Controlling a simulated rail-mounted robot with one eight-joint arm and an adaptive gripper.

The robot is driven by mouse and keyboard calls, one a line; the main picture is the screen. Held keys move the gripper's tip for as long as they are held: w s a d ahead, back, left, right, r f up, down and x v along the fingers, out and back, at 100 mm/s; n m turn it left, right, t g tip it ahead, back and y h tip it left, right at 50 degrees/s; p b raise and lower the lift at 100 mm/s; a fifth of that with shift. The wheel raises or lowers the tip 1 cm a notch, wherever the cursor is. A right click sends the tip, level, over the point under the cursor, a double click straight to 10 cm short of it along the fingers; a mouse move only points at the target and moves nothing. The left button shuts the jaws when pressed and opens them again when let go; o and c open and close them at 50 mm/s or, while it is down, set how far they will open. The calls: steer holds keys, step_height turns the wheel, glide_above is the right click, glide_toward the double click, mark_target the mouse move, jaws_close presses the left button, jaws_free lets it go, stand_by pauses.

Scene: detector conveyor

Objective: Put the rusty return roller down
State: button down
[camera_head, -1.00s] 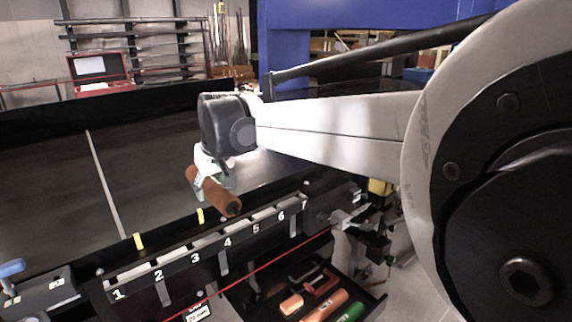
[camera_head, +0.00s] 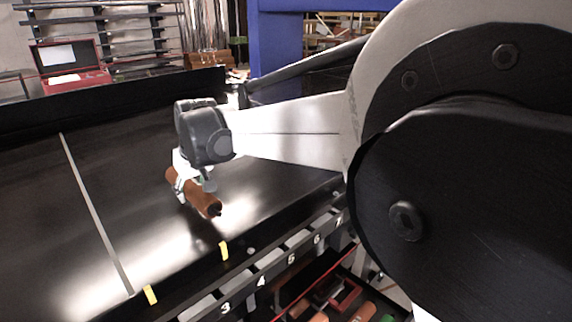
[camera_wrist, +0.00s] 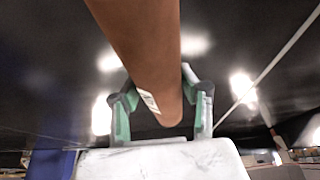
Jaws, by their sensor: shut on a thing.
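The rusty return roller (camera_head: 194,191) is a brown-orange cylinder with a dark end, held over the black conveyor belt (camera_head: 90,270). My gripper (camera_head: 190,190) is shut around the roller's middle part. In the wrist view the roller (camera_wrist: 145,50) runs up out of the top of the picture, between the green-padded fingers of my gripper (camera_wrist: 160,105). A small white label shows on the roller. In the head view the roller is close above the belt; I cannot tell whether it touches.
Numbered slots (camera_head: 275,265) run along the belt's near edge, with yellow tabs (camera_head: 224,250) beside them. A drawer with rollers and tools sits below at the lower right. An open red case (camera_head: 68,62) stands behind. The belt around the roller is clear.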

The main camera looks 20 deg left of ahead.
mark_target(197, 211)
steer(key=shift+f+p, duration=0.35)
steer(key=shift+f, duration=1.75)
steer(key=shift+f, duration=0.1)
steer(key=shift+f, duration=0.15)
steer(key=c, duration=1.1)
jaws_free()
steer(key=shift+c, duration=0.2)
steer(key=p+v, duration=0.4)
steer(key=v, duration=0.8)
steer(key=shift+s+a+r, duration=0.1)
steer(key=shift+s+r, duration=0.1)
steer(key=shift+r, duration=0.1)
